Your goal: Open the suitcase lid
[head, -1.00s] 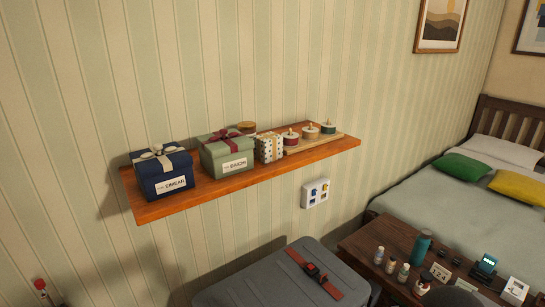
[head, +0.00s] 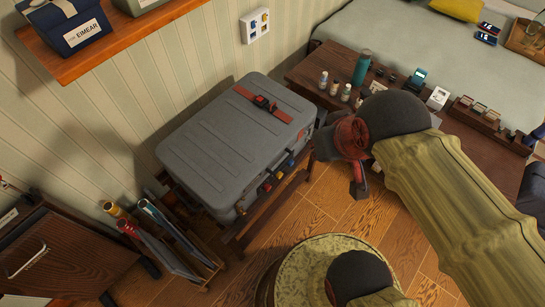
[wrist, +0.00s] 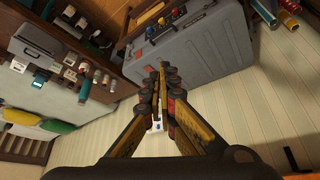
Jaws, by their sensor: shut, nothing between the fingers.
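The grey suitcase (head: 215,135) lies flat with its lid closed on a wooden rack (head: 245,228) by the striped wall. A red strap with a dark buckle (head: 265,103) crosses the lid's right part. Several coloured latches or tags (head: 275,180) sit along its front side. In the wrist view the suitcase (wrist: 205,45) appears upside down beyond my gripper (wrist: 162,72), whose fingers are together and empty.
A wooden table (head: 310,75) with bottles, a teal flask (head: 361,68) and small items stands behind my arm. A shelf (head: 110,45) with gift boxes is above left. Rolled items (head: 165,225) stand in a rack left of the suitcase. A round patterned stool (head: 325,250) is in front.

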